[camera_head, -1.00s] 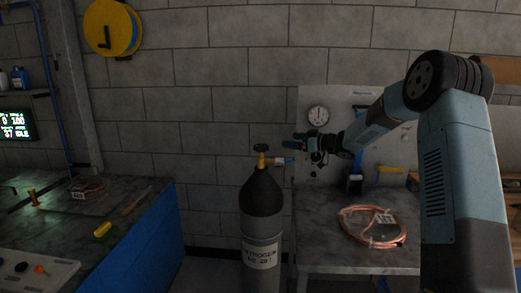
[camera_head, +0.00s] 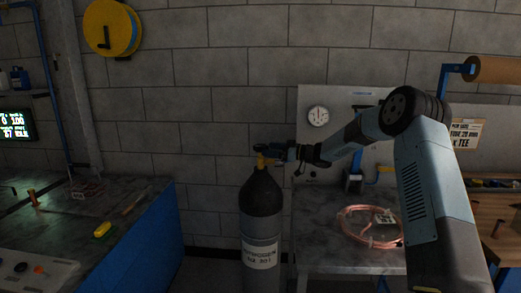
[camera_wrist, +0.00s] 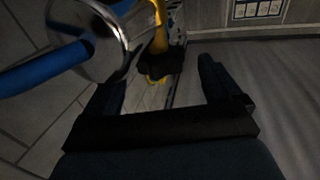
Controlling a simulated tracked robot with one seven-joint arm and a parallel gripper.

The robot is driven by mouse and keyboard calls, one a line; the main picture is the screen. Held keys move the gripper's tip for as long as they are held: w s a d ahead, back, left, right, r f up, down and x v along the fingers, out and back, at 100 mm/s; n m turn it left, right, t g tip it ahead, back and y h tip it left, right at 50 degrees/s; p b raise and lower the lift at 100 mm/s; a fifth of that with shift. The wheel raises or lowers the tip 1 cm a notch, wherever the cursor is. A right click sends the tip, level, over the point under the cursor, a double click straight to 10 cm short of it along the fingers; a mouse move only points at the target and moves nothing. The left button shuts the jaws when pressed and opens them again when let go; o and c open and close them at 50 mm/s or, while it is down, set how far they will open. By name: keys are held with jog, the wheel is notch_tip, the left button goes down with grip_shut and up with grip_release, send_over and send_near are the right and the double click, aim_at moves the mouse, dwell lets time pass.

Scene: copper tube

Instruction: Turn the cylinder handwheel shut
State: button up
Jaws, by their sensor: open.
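The dark nitrogen cylinder (camera_head: 262,200) stands upright on the floor in the middle of the head view. Its yellow valve (camera_head: 262,163) shows at the top. In the wrist view the open fingers (camera_wrist: 158,78) stand apart. A black part (camera_wrist: 160,62) under a yellow piece (camera_wrist: 159,25) shows between and beyond them; it looks like the handwheel, but the view is dark. I cannot tell whether the fingers touch it.
A bench (camera_head: 320,217) with a copper coil (camera_head: 371,226) stands right of the cylinder. A blue-sided bench (camera_head: 157,240) is at the left. In the wrist view, a shiny round part (camera_wrist: 98,45) and a blue bar (camera_wrist: 42,68) lie close by the left finger.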

aim_at(261, 146)
jog(key=shift+x, duration=2.6)
jog(key=c, duration=1)
jog(key=shift+o, duration=0.2)
jog(key=shift+r, duration=0.1)
